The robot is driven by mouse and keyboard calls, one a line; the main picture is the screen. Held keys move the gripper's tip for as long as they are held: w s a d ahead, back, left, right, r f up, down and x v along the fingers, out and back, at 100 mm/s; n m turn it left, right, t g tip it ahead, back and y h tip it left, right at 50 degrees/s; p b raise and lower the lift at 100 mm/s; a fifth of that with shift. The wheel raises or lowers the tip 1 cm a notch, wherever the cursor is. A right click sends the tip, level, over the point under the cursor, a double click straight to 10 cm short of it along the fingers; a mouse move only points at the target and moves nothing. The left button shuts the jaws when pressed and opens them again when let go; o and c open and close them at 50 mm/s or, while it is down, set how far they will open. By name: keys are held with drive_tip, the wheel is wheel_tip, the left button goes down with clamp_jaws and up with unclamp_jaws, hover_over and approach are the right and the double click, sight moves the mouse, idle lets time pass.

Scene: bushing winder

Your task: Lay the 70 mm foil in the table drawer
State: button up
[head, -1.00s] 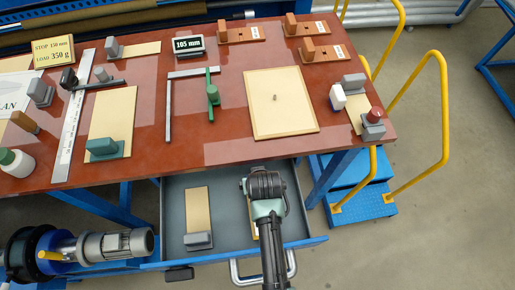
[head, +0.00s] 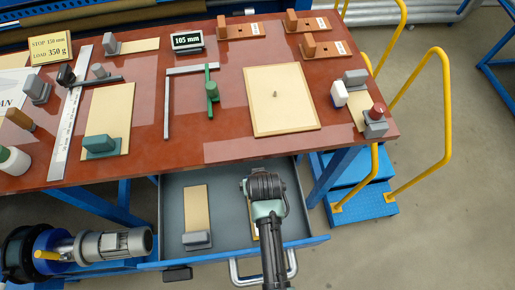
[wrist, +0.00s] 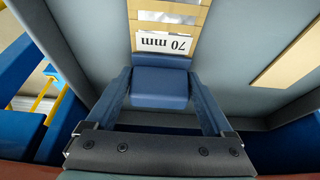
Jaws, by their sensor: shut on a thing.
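The 70 mm foil is a tan strip with a white label reading "70 mm" (wrist: 165,42) and a blue-grey block on its end. My gripper (wrist: 160,88) has its two fingers on either side of that block and is shut on it. The foil is inside the open grey table drawer (head: 227,183), on its right side. In the head view my arm covers most of the foil, and only a tan edge (head: 253,222) shows. I cannot tell whether the foil touches the drawer floor or hangs just above it.
Another tan strip (head: 195,207) with a grey block lies in the drawer's left part, apart from the held foil. The red-brown table top (head: 235,150) overhangs the drawer's back. Blue steps with yellow rails (head: 360,205) stand to the right. A motor (head: 112,245) stands at the left.

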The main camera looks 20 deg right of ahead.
drive_tip(key=shift+f, duration=0.25)
drive_tip(key=o, duration=1.1)
drive_tip(key=v, duration=1.3)
